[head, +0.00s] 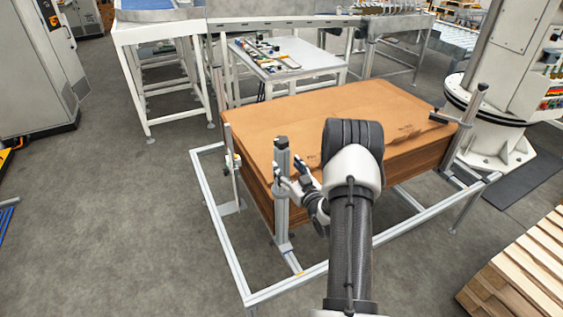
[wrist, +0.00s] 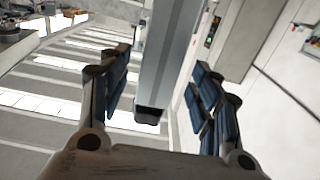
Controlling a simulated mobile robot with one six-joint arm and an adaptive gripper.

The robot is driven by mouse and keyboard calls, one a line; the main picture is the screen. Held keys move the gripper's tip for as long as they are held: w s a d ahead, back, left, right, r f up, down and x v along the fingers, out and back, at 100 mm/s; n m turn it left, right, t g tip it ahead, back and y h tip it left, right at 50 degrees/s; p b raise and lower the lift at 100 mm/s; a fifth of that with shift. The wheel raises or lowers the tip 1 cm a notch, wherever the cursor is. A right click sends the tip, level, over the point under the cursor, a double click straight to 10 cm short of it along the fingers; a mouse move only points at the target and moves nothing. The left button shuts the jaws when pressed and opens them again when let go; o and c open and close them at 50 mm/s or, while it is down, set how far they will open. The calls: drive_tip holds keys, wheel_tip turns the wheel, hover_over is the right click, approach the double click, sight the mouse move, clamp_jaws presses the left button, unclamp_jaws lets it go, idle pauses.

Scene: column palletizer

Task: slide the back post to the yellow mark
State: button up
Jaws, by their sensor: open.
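A grey upright post (head: 283,200) with a dark cap stands at the near side of a stack of brown cardboard sheets (head: 330,115). I cannot tell from the picture whether it is the one called the back post. My gripper (head: 291,174) is at the upper part of this post. In the wrist view, the grey post (wrist: 165,65) with its black end lies between the open blue-padded fingers of my gripper (wrist: 162,100), with gaps on both sides. A small yellowish mark (head: 298,270) shows on the rail near the post's foot.
A light metal frame (head: 233,262) surrounds the stack low down. Another post (head: 470,120) stands at the stack's right end. A round white machine base (head: 490,125) is behind it, and wooden pallets (head: 525,270) are at the lower right.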

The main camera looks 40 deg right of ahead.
sight(285, 164)
drive_tip(key=x, duration=0.5)
clamp_jaws()
idle(0.8)
